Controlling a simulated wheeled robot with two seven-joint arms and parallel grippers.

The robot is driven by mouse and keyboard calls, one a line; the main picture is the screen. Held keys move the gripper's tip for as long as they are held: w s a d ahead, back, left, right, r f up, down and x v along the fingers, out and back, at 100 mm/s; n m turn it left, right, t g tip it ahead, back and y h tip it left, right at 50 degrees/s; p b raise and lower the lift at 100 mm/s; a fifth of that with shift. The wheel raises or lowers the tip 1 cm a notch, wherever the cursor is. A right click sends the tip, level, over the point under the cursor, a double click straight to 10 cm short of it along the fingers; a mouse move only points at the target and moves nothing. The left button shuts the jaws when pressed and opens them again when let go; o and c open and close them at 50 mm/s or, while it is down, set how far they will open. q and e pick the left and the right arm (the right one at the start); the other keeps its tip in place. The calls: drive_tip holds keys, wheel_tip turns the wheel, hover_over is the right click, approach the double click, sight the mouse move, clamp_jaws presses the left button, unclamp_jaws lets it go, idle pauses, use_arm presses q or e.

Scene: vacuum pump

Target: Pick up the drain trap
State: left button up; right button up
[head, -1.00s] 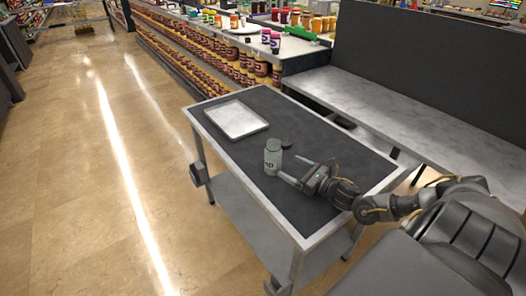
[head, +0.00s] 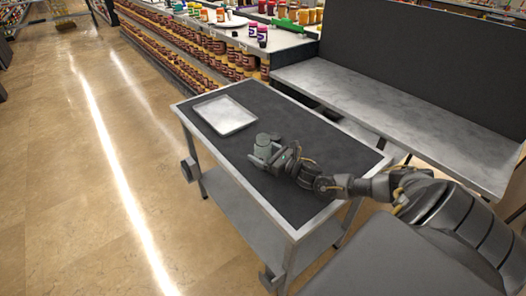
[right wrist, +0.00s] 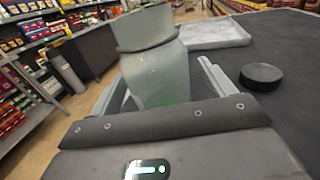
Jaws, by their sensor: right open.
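The drain trap (head: 262,141), a grey-green translucent jar-like vessel, stands upright on the dark top of the cart. It also shows large in the right wrist view (right wrist: 155,68), with a wide collar at its top. My right gripper (head: 265,154) is open, with one finger on each side of the trap's body. I cannot tell whether the fingers touch it. The lower part of the trap is hidden behind the gripper in the right wrist view. My left gripper is not in view.
A black round cap (right wrist: 262,76) lies on the cart top beside the right finger. A pale tray (head: 225,115) lies toward the far left end of the cart (head: 297,232). A grey bench (head: 400,115) stands behind the cart.

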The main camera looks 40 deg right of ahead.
drive_tip(key=shift+x, duration=0.85)
drive_tip(key=c, duration=1)
drive_tip(key=shift+c, duration=0.9)
drive_tip(key=shift+r, duration=0.2)
